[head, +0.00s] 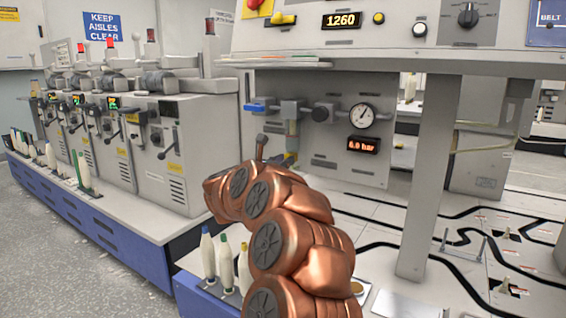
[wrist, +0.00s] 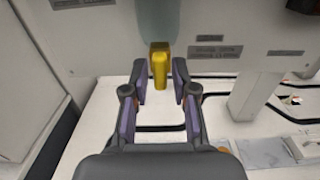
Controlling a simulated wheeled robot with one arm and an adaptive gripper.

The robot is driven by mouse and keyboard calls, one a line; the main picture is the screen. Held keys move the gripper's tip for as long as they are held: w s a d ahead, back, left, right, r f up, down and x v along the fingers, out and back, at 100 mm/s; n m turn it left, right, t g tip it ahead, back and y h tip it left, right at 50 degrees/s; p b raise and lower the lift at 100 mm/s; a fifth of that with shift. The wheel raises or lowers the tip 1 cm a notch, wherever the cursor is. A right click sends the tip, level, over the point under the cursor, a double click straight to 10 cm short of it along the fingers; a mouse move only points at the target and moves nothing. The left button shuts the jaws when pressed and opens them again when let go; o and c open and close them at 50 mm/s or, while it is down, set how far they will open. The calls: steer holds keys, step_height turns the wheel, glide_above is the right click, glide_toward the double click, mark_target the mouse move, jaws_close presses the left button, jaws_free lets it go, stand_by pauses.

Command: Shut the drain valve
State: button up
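The drain valve is a small yellow part (head: 290,159) under the filter bowl (head: 292,137) on the grey machine panel. In the wrist view the yellow valve handle (wrist: 159,72) points toward me, below the pale, translucent bowl (wrist: 155,22). My gripper (wrist: 159,80) is open, with its two fingers on the left and right of the handle near their tips. A narrow gap shows on each side, so it appears untouched.
A blue lever (head: 261,107), a dark knob (head: 322,113), a round gauge (head: 361,116) and a "6.0 bar" display (head: 363,145) are on the panel. A grey post (head: 428,180) stands to the right. Bobbins (head: 225,260) stand at the lower left.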

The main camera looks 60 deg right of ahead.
jaws_close()
steer(key=shift+n+b, duration=0.5)
steer(key=shift+w+f+n+p, duration=0.1)
steer(key=shift+w+n+p, duration=0.05)
steer(key=shift+n+p, duration=3.6)
steer(key=shift+w+f+n+p, duration=0.1)
steer(key=shift+n+p, duration=2.5)
steer(key=shift+n, duration=2.15)
steer(key=shift+o, duration=1.8)
jaws_free()
